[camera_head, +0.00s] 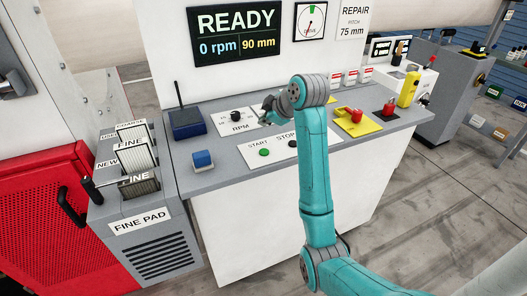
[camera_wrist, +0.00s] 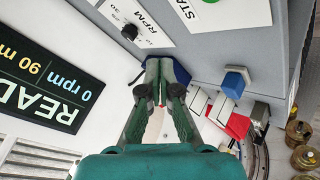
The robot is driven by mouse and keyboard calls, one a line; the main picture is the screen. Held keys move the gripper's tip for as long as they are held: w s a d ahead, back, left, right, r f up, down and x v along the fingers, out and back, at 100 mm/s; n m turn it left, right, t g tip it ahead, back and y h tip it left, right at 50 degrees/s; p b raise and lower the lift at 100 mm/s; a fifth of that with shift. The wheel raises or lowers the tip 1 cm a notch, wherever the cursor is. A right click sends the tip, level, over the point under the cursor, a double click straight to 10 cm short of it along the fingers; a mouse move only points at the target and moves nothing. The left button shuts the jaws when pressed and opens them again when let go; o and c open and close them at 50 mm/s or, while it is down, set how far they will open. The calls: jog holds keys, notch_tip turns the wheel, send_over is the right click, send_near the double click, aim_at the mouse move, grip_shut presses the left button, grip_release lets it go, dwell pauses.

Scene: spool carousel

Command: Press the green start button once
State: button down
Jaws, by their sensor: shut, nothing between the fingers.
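The green start button (camera_head: 264,152) sits on a white plate marked START on the grey console top. In the wrist view only part of that label plate (camera_wrist: 207,12) shows at the top edge, and a sliver of green shows at the frame edge. My gripper (camera_head: 267,110) is above the console, behind the button as seen from the head camera and apart from it. In the wrist view my gripper (camera_wrist: 162,98) has its fingers together, shut and empty.
Near the button are the black stop button (camera_head: 292,143), the RPM knob (camera_head: 236,116), a blue block (camera_head: 203,158) and a dark blue box with an antenna (camera_head: 187,122). A yellow plate (camera_head: 357,125) with a red control lies right. The upright panel's display (camera_head: 235,33) reads READY, 0 rpm.

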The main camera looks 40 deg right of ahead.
aim_at(265, 152)
jog(key=shift+f, duration=4.3)
jog(key=shift+f, duration=0.15)
jog(key=shift+f, duration=0.3)
jog(key=shift+f, duration=0.35)
jog(key=shift+r, duration=0.8)
jog(key=shift+r, duration=0.1)
jog(key=shift+r, duration=2.4)
